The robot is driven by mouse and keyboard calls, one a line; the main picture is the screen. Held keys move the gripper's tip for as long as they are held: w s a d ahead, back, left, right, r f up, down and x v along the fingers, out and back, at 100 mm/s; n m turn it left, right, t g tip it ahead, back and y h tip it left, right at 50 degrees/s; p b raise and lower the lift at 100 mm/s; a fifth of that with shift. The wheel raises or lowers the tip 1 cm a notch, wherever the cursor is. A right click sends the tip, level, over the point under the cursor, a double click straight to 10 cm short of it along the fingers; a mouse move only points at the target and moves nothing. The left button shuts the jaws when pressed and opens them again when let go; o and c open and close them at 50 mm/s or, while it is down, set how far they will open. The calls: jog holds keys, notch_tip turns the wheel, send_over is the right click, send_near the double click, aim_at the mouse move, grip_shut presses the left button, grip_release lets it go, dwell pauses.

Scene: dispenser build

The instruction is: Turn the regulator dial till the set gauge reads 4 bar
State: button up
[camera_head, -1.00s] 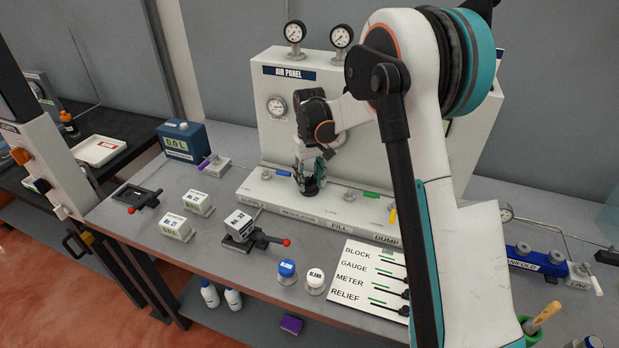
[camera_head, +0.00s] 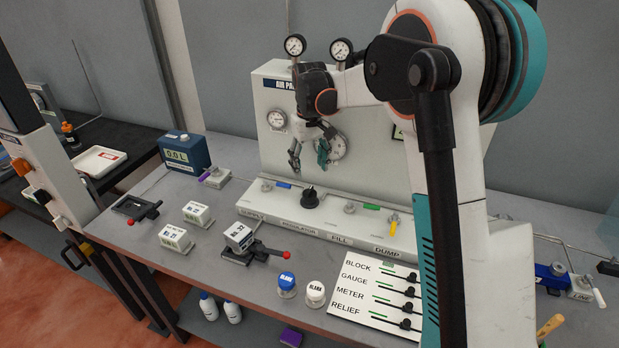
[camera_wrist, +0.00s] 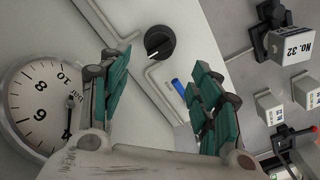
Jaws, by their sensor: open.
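The regulator dial (camera_head: 311,198) is a black knob on the white ledge above the REGULATOR label. It also shows in the wrist view (camera_wrist: 159,42), a little beyond my fingertips and between their lines. My gripper (camera_head: 309,158) is open and empty, above the dial and apart from it. A large round gauge (camera_head: 336,147) on the panel is partly behind my gripper. In the wrist view this gauge (camera_wrist: 31,108) shows 4, 6, 8 and 10 bar; my gripper hides part of it and I cannot read its needle surely. No label tells which gauge is the set gauge.
A small gauge (camera_head: 277,119) sits on the panel's left, and two more gauges (camera_head: 295,45) stand on top. A blue lever (camera_head: 284,184) is left of the dial, and a green lever (camera_head: 370,206) is to its right. Labelled blocks (camera_head: 239,237) stand in front.

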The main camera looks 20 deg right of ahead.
jog(key=shift+r, duration=1.15)
jog(key=s+r+t+b, duration=0.15)
jog(key=s+r, duration=0.25)
jog(key=s, duration=0.5)
jog(key=s+r+t, duration=0.2)
jog(key=s+r, duration=0.2)
jog(key=s, duration=0.5)
jog(key=s+f+m+t+b, duration=0.1)
jog(key=s+f+t, duration=0.1)
jog(key=s, duration=0.6)
jog(key=s+f+t, duration=0.1)
jog(key=s+f, duration=0.3)
jog(key=s, duration=0.4)
jog(key=shift+s+m+t+b, duration=0.2)
jog(key=shift+m+t+b, duration=0.15)
jog(key=shift+m+b, duration=0.05)
jog(key=shift+a+f, duration=0.1)
dwell(2.9)
